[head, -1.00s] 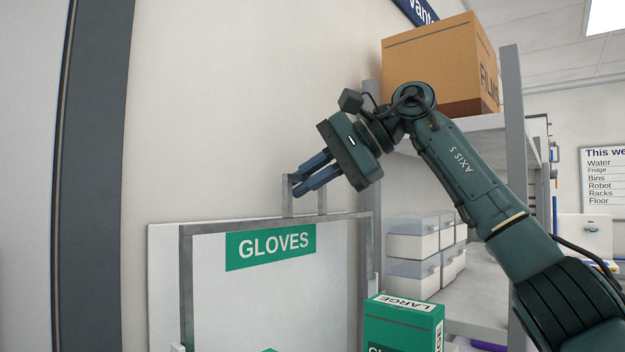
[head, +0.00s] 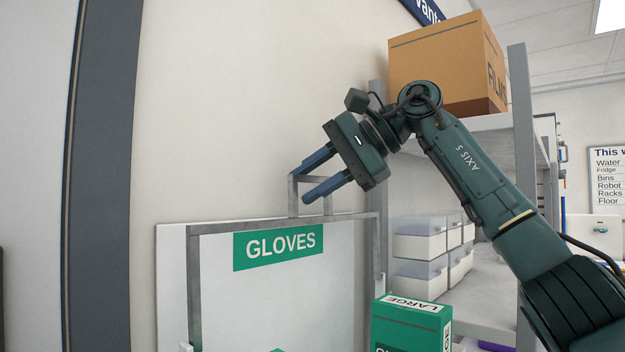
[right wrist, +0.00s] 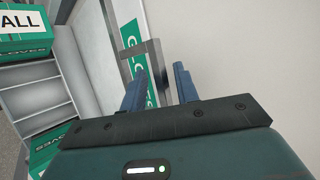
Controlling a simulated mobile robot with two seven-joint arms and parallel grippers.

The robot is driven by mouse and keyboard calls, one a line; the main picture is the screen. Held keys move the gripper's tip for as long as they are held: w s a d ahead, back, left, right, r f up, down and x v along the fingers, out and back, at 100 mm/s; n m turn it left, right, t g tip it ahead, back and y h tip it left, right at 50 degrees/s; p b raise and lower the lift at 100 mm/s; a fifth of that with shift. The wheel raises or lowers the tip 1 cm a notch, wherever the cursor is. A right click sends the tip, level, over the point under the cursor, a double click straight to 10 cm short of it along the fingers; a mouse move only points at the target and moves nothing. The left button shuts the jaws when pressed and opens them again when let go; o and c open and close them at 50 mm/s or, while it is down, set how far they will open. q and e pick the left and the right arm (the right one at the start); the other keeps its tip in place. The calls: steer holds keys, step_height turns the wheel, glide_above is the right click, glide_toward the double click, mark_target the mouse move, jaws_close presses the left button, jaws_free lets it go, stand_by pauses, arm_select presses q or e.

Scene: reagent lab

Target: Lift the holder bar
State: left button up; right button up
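The holder bar (head: 265,223) is a grey metal bar across the top of a pale GLOVES board, with a squared handle (head: 293,195) standing up from it. The handle also shows in the right wrist view (right wrist: 154,55). My right gripper (head: 306,178) is open at the handle, one blue finger above its top piece and the other lower and nearer. In the right wrist view the handle's end lies between the fingers (right wrist: 160,88). Whether either finger touches it I cannot tell. My left gripper is in neither view.
A green LARGE glove box (head: 410,325) stands in front of the board's right side. Behind are a shelf post (head: 522,150), clear-lidded bins (head: 420,248) and a cardboard box (head: 440,65) on the upper shelf. The wall left of the board is bare.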

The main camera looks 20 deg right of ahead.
steer(key=v, duration=1.3)
steer(key=shift+d, duration=0.1)
